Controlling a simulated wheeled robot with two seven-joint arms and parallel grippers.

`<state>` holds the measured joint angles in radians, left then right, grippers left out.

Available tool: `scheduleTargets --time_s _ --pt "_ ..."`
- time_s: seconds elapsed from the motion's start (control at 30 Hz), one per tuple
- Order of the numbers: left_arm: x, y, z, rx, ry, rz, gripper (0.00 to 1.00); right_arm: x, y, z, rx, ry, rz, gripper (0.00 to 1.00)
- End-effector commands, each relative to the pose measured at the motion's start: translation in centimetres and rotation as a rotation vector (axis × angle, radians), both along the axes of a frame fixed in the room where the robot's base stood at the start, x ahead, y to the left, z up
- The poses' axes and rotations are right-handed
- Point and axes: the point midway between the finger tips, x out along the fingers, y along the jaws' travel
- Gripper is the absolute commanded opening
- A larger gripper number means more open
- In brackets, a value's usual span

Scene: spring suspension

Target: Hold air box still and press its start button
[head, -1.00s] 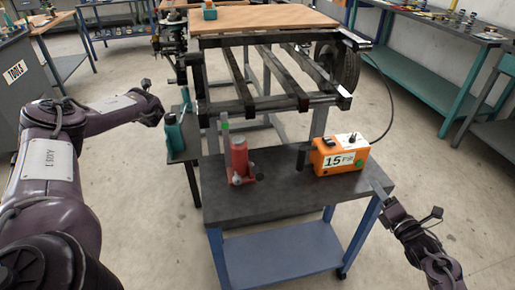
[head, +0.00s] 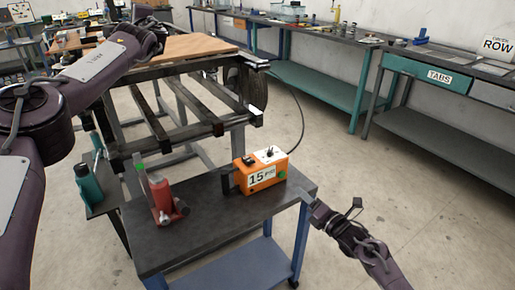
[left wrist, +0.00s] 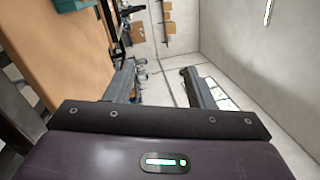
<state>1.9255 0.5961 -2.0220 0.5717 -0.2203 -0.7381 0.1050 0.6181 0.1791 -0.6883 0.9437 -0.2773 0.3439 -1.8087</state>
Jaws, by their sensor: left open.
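The air box (head: 255,181) is an orange case with a "15" label, resting on the dark cart top (head: 205,222). A dark knob and switch show on its top, and a green round button (head: 283,175) on its right end. My right gripper (head: 314,207) is by the cart's right edge, to the right of and below the box and apart from it. Its fingers are too small to read. My left arm rises at the left of the head view, far from the box. In the left wrist view my left gripper (left wrist: 163,86) is open and empty.
A red jack (head: 161,200) stands on the cart left of the box. A teal bottle (head: 88,187) stands on a side shelf. A dark frame (head: 165,115) with a wooden top (head: 190,47) is behind. A hose runs behind the box. The floor at right is clear.

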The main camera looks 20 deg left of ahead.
Motion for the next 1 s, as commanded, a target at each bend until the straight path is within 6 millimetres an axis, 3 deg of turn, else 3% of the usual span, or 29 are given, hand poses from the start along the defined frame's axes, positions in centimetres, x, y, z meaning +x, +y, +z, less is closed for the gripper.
scheduleTargets --time_s 0.03,0.17,0.27,0.43,0.57,0.7,0.9,1.0 --pt "1.5 -3.1 -0.1 -0.041 -0.077 -0.059 0.49 0.0 0.0 0.0 0.0 0.0 0.0 0.36" --pt "4.2 -10.3 -1.5 -0.173 -0.291 -0.193 0.49 0.0 0.0 0.0 0.0 0.0 0.0 0.36" --pt "5.3 -15.7 -4.1 -0.28 -0.436 -0.277 0.49 0.0 0.0 0.0 0.0 0.0 0.0 0.36" --pt "5.2 -23.4 -10.7 -0.472 -0.647 -0.369 0.49 0.0 0.0 0.0 0.0 0.0 0.0 0.36" --pt "3.6 -28.3 -16.5 -0.631 -0.785 -0.399 0.49 0.0 0.0 0.0 0.0 0.0 0.0 0.36" --pt "0.8 -32.6 -23.1 -0.813 -0.917 -0.391 0.49 0.0 0.0 0.0 0.0 0.0 0.0 0.36" --pt "-4.5 -37.5 -31.9 -1.066 -1.082 -0.318 0.49 0.0 0.0 0.0 0.0 0.0 0.0 0.36" --pt "-7.0 -39.1 -35.3 -1.165 -1.146 -0.266 0.49 0.0 0.0 0.0 0.0 0.0 0.0 0.36"
